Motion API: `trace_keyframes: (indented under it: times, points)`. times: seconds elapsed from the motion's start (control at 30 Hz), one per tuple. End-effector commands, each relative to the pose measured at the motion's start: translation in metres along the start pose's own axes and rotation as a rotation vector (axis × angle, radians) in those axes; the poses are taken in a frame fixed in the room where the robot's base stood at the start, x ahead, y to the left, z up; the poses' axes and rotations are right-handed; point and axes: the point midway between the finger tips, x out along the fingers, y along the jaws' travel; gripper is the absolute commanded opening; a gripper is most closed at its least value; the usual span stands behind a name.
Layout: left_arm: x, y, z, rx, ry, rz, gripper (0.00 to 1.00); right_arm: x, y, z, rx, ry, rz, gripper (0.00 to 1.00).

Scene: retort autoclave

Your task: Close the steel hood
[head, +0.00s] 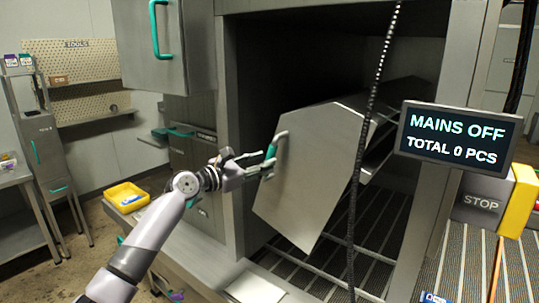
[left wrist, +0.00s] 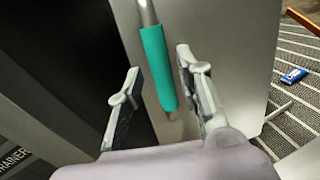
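The steel hood (head: 318,165) is a grey box-like cover, tilted inside the dark opening of the machine. Its teal bar handle (head: 271,153) is on its left edge. The handle also shows upright in the left wrist view (left wrist: 158,68). My left gripper (head: 262,166) is at the handle. In the left wrist view its two fingers (left wrist: 160,92) are spread, one on each side of the teal grip, with gaps showing, so it is open. My right gripper is not in view.
A grey door with a teal handle (head: 160,30) hangs at upper left. A dark chain (head: 372,110) hangs in front of the hood. A "MAINS OFF" display (head: 458,138) and a STOP box (head: 482,203) stand at right. A yellow bin (head: 127,196) sits at left. Grated floor lies below.

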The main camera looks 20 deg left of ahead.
Motion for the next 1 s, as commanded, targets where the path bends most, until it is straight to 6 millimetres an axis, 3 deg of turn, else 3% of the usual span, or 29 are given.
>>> trace_keyframes:
  times: [0.23,0.6,1.0]
  points:
    - [0.029,0.000,0.001,-0.001,0.000,-0.001,0.33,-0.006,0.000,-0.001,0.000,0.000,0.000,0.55]
    - [0.034,0.000,0.000,0.001,0.000,0.000,0.33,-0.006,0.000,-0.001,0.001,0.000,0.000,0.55]
    - [0.033,0.000,0.000,0.001,0.001,0.000,0.07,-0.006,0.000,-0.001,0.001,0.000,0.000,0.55]
